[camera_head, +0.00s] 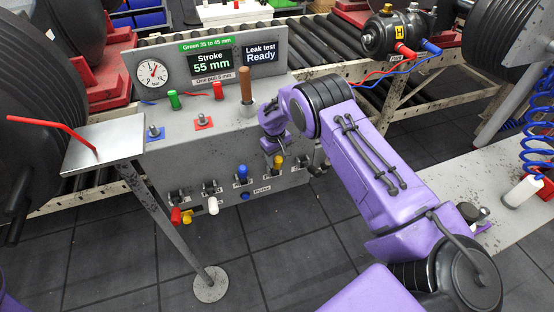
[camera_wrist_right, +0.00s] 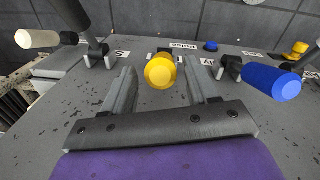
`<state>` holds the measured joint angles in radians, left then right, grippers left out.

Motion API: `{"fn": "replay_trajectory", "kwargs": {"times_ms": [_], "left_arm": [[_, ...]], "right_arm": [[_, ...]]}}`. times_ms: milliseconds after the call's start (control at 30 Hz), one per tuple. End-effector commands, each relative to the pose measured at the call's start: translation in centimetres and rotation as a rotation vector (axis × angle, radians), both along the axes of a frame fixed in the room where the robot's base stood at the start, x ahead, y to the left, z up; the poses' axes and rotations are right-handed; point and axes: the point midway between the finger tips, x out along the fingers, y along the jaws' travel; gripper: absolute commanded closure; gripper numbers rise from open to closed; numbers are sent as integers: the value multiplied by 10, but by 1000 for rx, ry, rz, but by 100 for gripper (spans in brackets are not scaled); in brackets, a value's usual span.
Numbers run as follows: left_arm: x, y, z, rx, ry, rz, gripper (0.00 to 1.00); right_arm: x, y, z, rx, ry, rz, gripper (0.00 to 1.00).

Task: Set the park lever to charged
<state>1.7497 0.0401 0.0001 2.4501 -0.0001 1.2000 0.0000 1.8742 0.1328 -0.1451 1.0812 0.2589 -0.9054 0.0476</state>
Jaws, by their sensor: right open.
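The grey console (camera_head: 262,178) carries a row of small levers on its front. A yellow-knobbed lever (camera_head: 278,162) is right below my right gripper (camera_head: 274,146). In the right wrist view the yellow knob (camera_wrist_right: 160,71) lies between the two open fingers of my right gripper (camera_wrist_right: 158,82), with a gap on each side. The blue-knobbed lever (camera_head: 242,173) is to its left; its knob (camera_wrist_right: 272,83) is at the right in the wrist view. A cream-knobbed lever (camera_wrist_right: 37,39) is on the other side. I cannot read which label says park. My left gripper is out of view.
A white-knobbed lever (camera_head: 212,204) and a red knob (camera_head: 176,215) are farther left. A brown upright handle (camera_head: 246,86) stands on the console top. The screen (camera_head: 211,62) reads "Stroke 55 mm". A small stand (camera_head: 105,145) is in front at left.

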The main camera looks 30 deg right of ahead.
Motion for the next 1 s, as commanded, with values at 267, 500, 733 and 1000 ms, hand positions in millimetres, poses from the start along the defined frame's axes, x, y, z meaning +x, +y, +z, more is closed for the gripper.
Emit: {"fn": "replay_trajectory", "kwargs": {"times_ms": [267, 500, 733, 1000], "left_arm": [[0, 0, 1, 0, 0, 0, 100], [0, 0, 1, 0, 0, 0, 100], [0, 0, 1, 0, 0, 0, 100], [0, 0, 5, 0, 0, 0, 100]], "right_arm": [[1, 0, -21, 1, -2, 2, 42], [2, 1, -21, 1, -2, 4, 64], [2, 1, -21, 0, -3, 4, 100], [3, 4, -21, -13, -53, 7, 100]]}}
